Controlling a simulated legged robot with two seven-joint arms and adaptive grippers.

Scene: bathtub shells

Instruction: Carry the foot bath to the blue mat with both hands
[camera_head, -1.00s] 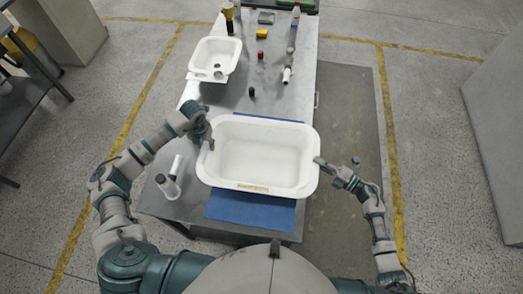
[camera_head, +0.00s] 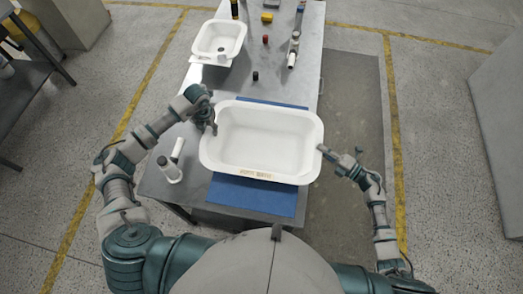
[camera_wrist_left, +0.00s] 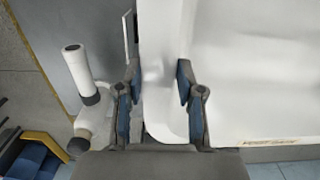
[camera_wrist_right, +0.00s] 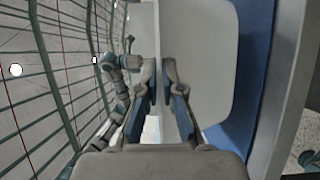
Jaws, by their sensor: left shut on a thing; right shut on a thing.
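The foot bath (camera_head: 262,140) is a white rectangular tub with a label on its near rim. In the head view it lies over the blue mat (camera_head: 252,196), which shows in front of it and as a thin strip behind it. Whether the tub touches the mat I cannot tell. My left gripper (camera_head: 212,125) is shut on the tub's left rim; the left wrist view shows the rim between its fingers (camera_wrist_left: 158,85). My right gripper (camera_head: 326,152) is shut on the right rim, which also shows between its fingers in the right wrist view (camera_wrist_right: 160,85).
A smaller white basin (camera_head: 218,42) stands at the back left of the grey table (camera_head: 262,82). White bottles (camera_head: 172,165) stand close to the tub's left side. Several small bottles and blocks, including a yellow one (camera_head: 267,17), are at the back.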

